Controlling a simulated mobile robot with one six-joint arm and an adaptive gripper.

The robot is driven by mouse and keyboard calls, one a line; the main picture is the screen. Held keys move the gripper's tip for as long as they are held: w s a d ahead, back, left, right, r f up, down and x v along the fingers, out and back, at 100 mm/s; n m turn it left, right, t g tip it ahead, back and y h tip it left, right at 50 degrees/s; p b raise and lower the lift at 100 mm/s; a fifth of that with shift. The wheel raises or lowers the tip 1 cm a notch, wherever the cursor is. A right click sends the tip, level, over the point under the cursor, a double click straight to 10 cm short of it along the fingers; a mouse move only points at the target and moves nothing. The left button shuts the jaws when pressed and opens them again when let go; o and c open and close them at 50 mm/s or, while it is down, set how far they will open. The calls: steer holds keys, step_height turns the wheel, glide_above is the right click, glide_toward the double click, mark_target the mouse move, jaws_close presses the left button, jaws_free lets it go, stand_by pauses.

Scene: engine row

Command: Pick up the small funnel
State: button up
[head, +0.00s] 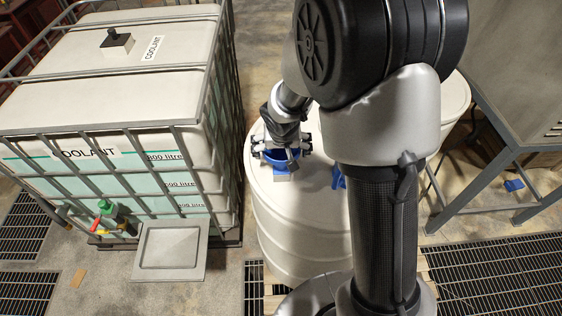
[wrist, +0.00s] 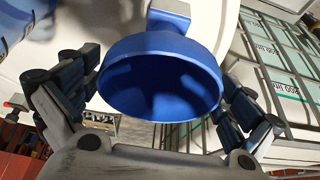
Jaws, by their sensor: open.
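A blue funnel (wrist: 160,75) fills the middle of the wrist view, its wide round mouth facing the camera. A pale grey block (wrist: 170,8) shows at its far side. My gripper (wrist: 163,88) is open, with one finger on each side of the funnel and visible gaps to it. In the head view the blue funnel (head: 283,156) is partly hidden under my gripper (head: 284,146), on top of a white drum. A second blue object (head: 338,178) stands on the drum to the right, partly hidden by my arm; I cannot tell its size.
The white drum (head: 300,222) stands beside a caged coolant tank (head: 110,110) on the left. A second pale drum (head: 457,100) is behind my arm. A metal stand (head: 500,165) is at the right. Floor grates (head: 500,275) lie in front.

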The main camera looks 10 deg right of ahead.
steer(key=shift+c, duration=0.5)
steer(key=c, duration=1.4)
